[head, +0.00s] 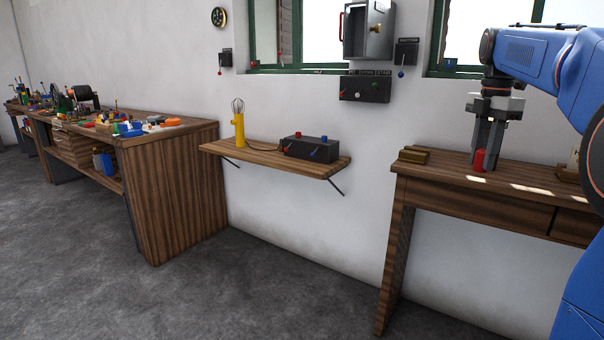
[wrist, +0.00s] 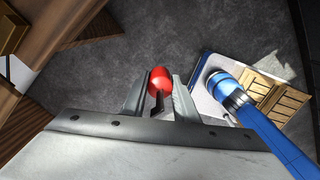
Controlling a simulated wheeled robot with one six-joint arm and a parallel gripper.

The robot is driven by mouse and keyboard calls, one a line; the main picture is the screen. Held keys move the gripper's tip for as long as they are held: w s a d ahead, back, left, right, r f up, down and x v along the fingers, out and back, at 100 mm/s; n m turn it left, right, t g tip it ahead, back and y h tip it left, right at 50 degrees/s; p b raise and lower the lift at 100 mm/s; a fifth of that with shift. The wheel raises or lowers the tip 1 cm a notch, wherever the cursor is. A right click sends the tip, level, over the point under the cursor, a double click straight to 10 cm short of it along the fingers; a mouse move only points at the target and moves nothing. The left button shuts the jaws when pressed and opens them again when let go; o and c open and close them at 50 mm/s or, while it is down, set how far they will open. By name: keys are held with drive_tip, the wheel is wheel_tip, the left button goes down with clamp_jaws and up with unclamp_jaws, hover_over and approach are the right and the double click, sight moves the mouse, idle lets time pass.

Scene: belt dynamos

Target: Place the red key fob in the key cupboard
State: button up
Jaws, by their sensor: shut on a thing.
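The red key fob (head: 479,161) shows at the fingertips of my gripper (head: 487,150) in the head view, at the height of the desk top. In the wrist view my gripper (wrist: 160,95) is shut on the red key fob (wrist: 160,79), which has a dark part below its rounded red end. The grey metal box on the wall between the windows, which looks like the key cupboard (head: 366,42), has a red handle at its left edge. It seems to stand open, but its inside is too small to make out.
The wooden desk (head: 420,185) on the right carries a small wooden block (head: 414,156). A wall shelf (head: 218,148) holds a yellow stand (head: 239,130) and a black box (head: 308,148). A black switch box (head: 365,89) hangs below the cupboard. A cluttered workbench (head: 170,195) stands left.

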drive_tip(key=w+a+f+m, duration=0.25)
drive_tip(key=w+f, duration=0.25)
drive_tip(key=f, duration=0.8)
drive_tip(key=w+a+f+m, duration=0.1)
drive_tip(key=w+f+m, duration=0.4)
drive_tip(key=f, duration=0.7)
drive_tip(key=w+a+f+m, duration=0.2)
drive_tip(key=w+f, duration=0.4)
drive_tip(key=f, duration=0.7)
drive_tip(key=s+a+f+m, duration=0.2)
drive_tip(key=a+f+m, duration=0.1)
drive_tip(key=f, duration=0.8)
drive_tip(key=s+a+f+m, duration=0.2)
drive_tip(key=a+f+m, duration=0.2)
drive_tip(key=f, duration=0.7)
drive_tip(key=s+a+f+m, duration=0.2)
drive_tip(key=a+f+m, duration=0.1)
drive_tip(key=f, duration=0.8)
drive_tip(key=shift+a+f, duration=0.15)
drive_tip(key=shift+f, duration=0.2)
